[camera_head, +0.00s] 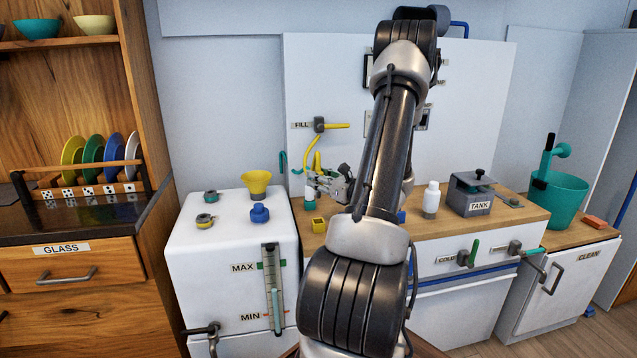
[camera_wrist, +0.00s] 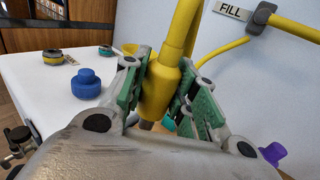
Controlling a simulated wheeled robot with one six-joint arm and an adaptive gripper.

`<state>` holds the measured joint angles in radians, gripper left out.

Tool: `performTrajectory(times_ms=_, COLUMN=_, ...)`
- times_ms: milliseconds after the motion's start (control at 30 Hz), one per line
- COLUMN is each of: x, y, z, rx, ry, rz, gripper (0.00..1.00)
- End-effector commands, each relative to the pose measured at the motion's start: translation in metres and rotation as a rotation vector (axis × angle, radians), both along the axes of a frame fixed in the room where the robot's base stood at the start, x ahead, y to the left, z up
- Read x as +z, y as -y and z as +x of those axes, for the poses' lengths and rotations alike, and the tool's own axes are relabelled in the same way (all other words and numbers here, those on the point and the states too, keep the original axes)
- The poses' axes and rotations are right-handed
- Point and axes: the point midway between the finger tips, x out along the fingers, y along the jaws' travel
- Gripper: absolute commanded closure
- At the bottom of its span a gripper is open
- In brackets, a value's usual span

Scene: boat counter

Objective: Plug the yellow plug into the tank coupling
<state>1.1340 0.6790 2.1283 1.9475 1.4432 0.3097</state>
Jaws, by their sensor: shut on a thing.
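The yellow plug (camera_wrist: 160,88) is gripped between the green pads of my gripper (camera_wrist: 158,92) in the wrist view, with a yellow hose rising from it. In the head view my gripper (camera_head: 328,182) is over the counter, just right of the white tank (camera_head: 190,258). On the tank top are a yellow-ringed coupling (camera_head: 204,220) and a teal-ringed coupling (camera_head: 211,196). The wrist view shows the yellow-ringed one (camera_wrist: 53,57) and the teal-ringed one (camera_wrist: 105,51), both apart from the plug. The plug's lower tip is partly hidden by the gripper.
A blue cap (camera_head: 260,213) and yellow funnel (camera_head: 257,182) stand on the tank. The FILL valve (camera_head: 319,125) is on the wall panel. A small yellow block (camera_head: 318,225), white bottle (camera_head: 431,198) and grey box labelled TANK (camera_head: 470,195) are on the counter. The tank top's front is clear.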

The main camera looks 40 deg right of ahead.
Motion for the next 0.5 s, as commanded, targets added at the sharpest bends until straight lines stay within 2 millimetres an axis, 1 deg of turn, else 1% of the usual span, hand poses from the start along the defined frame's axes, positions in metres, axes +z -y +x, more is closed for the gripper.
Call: performTrajectory(times_ms=500, x=0.024, y=0.000, z=0.000, rx=0.000, ry=0.002, rz=-0.001, gripper=0.97)
